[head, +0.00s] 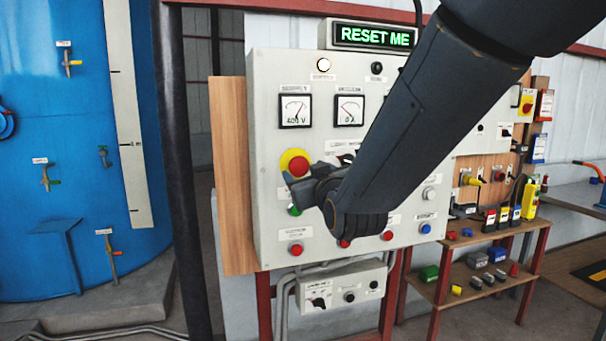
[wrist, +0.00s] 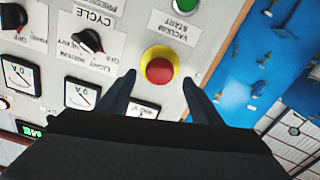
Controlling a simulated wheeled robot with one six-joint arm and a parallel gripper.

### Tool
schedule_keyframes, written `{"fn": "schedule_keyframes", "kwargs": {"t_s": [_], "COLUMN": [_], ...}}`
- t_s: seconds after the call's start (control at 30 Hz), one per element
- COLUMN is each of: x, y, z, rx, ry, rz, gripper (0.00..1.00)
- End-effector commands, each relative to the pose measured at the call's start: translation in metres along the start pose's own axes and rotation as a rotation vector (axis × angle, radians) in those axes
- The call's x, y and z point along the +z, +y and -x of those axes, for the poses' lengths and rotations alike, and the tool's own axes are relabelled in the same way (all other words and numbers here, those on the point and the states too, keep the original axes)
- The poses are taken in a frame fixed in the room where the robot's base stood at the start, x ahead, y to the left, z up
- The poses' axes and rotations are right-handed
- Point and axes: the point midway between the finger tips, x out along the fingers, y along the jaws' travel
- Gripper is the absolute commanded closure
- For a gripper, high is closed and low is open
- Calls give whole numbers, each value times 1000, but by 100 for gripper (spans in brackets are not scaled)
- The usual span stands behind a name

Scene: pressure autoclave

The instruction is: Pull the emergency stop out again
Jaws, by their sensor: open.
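The emergency stop is a red mushroom button (head: 299,165) on a round yellow base, on the left part of the pale grey control panel (head: 265,120). It also shows in the wrist view (wrist: 160,71). My gripper (head: 303,184) is in front of the panel, overlapping the button's lower edge in the head view. In the wrist view the two dark fingers of my gripper (wrist: 159,79) are apart, one to each side of the red cap, with nothing held. I cannot tell how far the fingertips are from the cap, or how deep the button sits.
A lit display (head: 372,36) above the panel reads "RESET ME". Dials, lamps, knobs and a green button (wrist: 187,5) labelled vacuum start surround the stop. A blue tank (head: 80,180) stands at the left, behind a dark post (head: 178,170). A shelf (head: 470,250) with several small items is right.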

Motion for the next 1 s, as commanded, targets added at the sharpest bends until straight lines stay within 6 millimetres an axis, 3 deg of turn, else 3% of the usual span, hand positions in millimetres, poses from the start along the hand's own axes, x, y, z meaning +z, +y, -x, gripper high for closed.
{"fn": "schedule_keyframes", "kwargs": {"t_s": [0.33,0.83,0.93,1.0], "x": [1,2,21,49], "y": [0,0,3,8], "z": [42,49,50,54], "rx": [0,-1,-3,-6], "ry": [0,-7,-67,-159], "rz": [0,-1,-10,-24], "gripper": [40,40,40,40]}}
